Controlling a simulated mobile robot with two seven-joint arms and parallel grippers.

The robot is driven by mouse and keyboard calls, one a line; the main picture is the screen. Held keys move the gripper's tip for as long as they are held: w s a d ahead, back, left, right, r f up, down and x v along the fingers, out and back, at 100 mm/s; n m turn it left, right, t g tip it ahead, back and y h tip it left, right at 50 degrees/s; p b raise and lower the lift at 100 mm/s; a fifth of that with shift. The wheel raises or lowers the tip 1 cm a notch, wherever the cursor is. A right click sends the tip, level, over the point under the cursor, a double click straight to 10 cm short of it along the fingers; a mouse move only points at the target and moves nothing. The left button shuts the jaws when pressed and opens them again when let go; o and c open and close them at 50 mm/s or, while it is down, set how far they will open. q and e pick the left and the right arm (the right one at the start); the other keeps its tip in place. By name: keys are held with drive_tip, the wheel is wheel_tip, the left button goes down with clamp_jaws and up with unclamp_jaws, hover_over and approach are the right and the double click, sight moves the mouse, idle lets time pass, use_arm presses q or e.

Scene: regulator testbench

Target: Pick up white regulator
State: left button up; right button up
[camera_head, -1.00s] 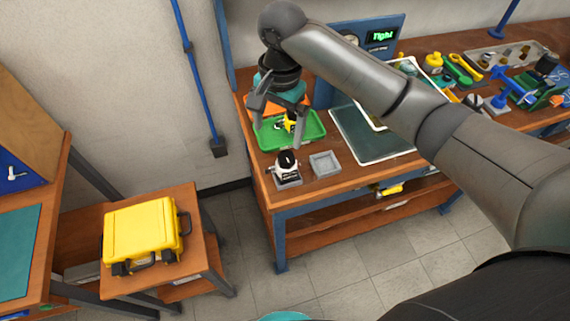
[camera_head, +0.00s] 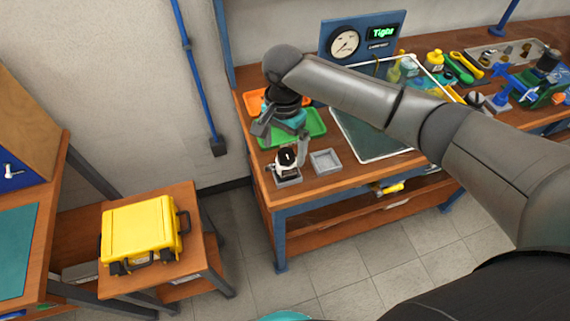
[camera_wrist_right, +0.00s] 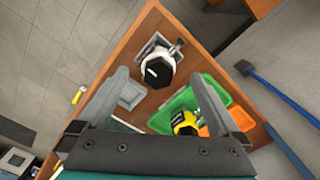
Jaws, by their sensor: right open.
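The white regulator (camera_head: 287,159) with a black knob stands upright in a grey square holder (camera_head: 289,180) near the bench's front left corner. In the right wrist view the white regulator (camera_wrist_right: 158,72) appears between the two fingertips, its black knob facing the camera. My right gripper (camera_head: 283,142) is open, directly behind and above the regulator, its fingers pointing down toward it. In the wrist view my right gripper (camera_wrist_right: 160,77) holds nothing; I cannot tell whether a finger touches the regulator. My left gripper is not in view.
An empty grey holder (camera_head: 325,162) sits right beside the regulator. A green tray (camera_head: 314,123) and an orange tray (camera_head: 257,101) lie behind; a yellow regulator (camera_wrist_right: 184,121) is in the green one. A gauge panel (camera_head: 345,43) stands at the back. A yellow case (camera_head: 139,231) is at left.

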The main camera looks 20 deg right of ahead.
sight(285, 154)
drive_tip(key=f, duration=0.4)
drive_tip(key=shift+d+f+b, duration=0.2)
drive_tip(key=shift+f+b, duration=0.05)
drive_tip(key=shift+b, duration=0.05)
drive_tip(key=shift+c, duration=0.2)
clamp_jaws()
drive_tip(key=shift+w+r, duration=0.1)
idle(0.3)
